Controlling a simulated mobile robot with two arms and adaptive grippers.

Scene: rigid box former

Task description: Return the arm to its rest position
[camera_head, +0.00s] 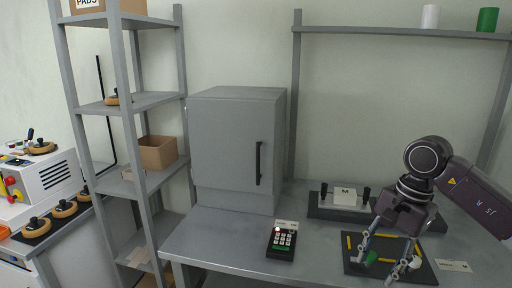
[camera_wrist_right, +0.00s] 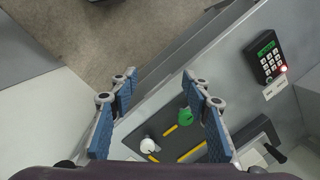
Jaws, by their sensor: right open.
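My right gripper (camera_head: 388,270) is open above the black mat at the right of the grey table in the head view. Its two blue-padded fingers also show in the right wrist view (camera_wrist_right: 160,90), spread apart with nothing between them. Below it, a green piece (camera_head: 371,257) and a white piece (camera_head: 415,262) lie on the black mat (camera_head: 352,268) with yellow strips; the green piece (camera_wrist_right: 187,113) and white piece (camera_wrist_right: 148,146) also show in the wrist view. I cannot tell the exact gap between fingertips and mat. My left gripper is not in view.
A black keypad (camera_head: 281,242) with a lit red light stands on the table (camera_head: 215,240). A grey cabinet (camera_head: 225,150) stands behind it. A dark fixture marked M (camera_head: 345,197) is behind the mat. A shelf rack (camera_head: 150,100) and white machine (camera_head: 45,185) are at left.

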